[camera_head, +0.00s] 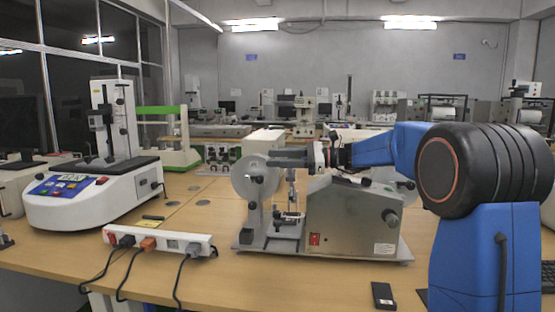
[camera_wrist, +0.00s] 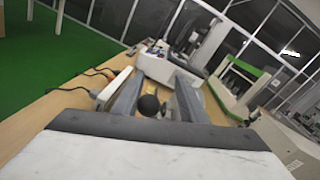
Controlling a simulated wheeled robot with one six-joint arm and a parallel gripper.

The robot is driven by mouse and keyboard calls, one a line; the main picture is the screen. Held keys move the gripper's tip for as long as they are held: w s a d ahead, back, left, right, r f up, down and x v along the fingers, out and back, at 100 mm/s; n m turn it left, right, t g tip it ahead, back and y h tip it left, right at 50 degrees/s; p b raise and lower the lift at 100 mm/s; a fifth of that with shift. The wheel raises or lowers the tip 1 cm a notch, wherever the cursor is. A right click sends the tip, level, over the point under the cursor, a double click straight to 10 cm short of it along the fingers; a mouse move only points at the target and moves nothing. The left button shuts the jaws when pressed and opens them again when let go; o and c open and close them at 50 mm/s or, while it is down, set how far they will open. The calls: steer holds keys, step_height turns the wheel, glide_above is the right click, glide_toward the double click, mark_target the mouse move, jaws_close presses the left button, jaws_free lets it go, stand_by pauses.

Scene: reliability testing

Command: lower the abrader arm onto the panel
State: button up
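The abrader (camera_head: 352,215) is a grey metal machine on a flat base plate in the middle of the bench, with a pale round disc (camera_head: 256,180) at its left. My gripper (camera_head: 280,158) is above its left part, beside the disc's upper edge. In the wrist view my gripper (camera_wrist: 158,92) has its two grey fingers spread, with a round black knob (camera_wrist: 148,104) between them. A gap shows beside the knob; I cannot tell if either finger touches it. The abrader arm is mostly hidden by my gripper, and the panel is not clearly visible.
A white power strip (camera_head: 158,242) with plugged cables lies left of the abrader. A white instrument (camera_head: 95,200) with a blue control panel stands further left, and a green-framed device (camera_head: 178,145) behind it. A small black object (camera_head: 383,295) lies at the bench front.

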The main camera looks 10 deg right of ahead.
step_height(320, 180, up, 10)
stand_by(0.7)
steer(key=s+f+n+h, duration=0.4)
steer(key=s+f, duration=0.5)
steer(key=s, duration=0.3)
steer(key=s+f+n+h, duration=0.3)
steer(key=s+f+h, duration=0.2)
steer(key=s+f, duration=0.6)
steer(key=s+d+f+n+h, duration=0.4)
steer(key=s+d+f, duration=0.3)
steer(key=s, duration=0.5)
steer(key=s+d+f+n+h, duration=0.4)
steer(key=s+d+f+n, duration=0.2)
steer(key=s+f, duration=0.5)
steer(key=shift+s+d+f, duration=0.35)
steer(key=shift+d+f, duration=0.15)
steer(key=shift+f, duration=0.25)
